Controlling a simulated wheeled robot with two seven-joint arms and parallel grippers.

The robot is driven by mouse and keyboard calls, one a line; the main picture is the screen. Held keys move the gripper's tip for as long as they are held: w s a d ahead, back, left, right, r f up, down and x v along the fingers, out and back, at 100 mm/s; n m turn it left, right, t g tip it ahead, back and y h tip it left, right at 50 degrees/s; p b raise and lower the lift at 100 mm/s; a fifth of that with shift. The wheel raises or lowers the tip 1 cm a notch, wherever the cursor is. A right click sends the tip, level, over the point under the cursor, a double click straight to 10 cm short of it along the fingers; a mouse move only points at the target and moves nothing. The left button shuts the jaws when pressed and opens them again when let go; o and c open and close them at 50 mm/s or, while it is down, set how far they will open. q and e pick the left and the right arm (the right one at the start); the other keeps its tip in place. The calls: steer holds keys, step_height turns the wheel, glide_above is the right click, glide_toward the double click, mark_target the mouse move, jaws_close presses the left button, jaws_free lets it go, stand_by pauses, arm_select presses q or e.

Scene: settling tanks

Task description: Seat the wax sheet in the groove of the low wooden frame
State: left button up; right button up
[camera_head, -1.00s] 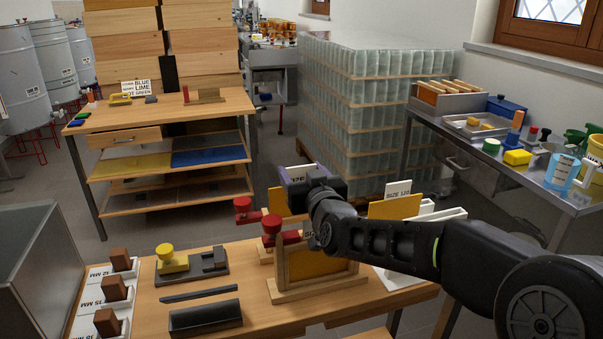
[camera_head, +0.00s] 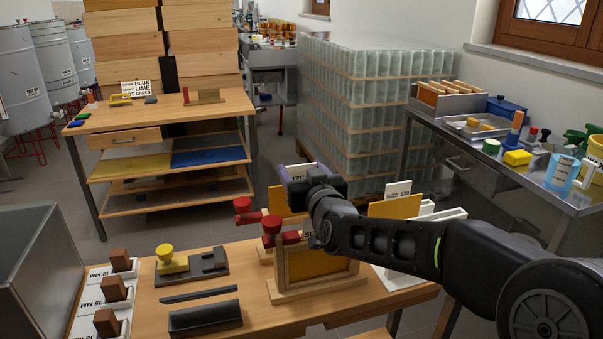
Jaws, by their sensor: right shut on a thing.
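The low wooden frame (camera_head: 280,276) stands upright on the front table, with a wooden foot. A golden-brown wax sheet (camera_head: 318,264) shows within it; I cannot tell whether its edge sits in the groove. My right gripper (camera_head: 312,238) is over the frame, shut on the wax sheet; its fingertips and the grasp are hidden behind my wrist. Red-handled clamps (camera_head: 272,232) stand at the frame's left and behind it. My left gripper is not in view.
Yellow sheets (camera_head: 395,207) stand behind my arm near a size card. A yellow-knobbed tool (camera_head: 171,259), a dark bar (camera_head: 199,294) and a dark block (camera_head: 205,317) lie left of the frame. Brown blocks (camera_head: 114,288) stand at the left edge.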

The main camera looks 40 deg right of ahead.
steer(key=shift+r, duration=0.6)
steer(key=shift+b, duration=0.4)
stand_by(1.8)
steer(key=shift+f+b, duration=0.9)
steer(key=shift+f, duration=0.05)
steer(key=o, duration=1.9)
steer(key=shift+s, duration=0.1)
steer(key=v, duration=0.7)
steer(key=shift+s+a+b, duration=0.15)
steer(key=shift+s+b, duration=0.1)
steer(key=shift+b, duration=0.05)
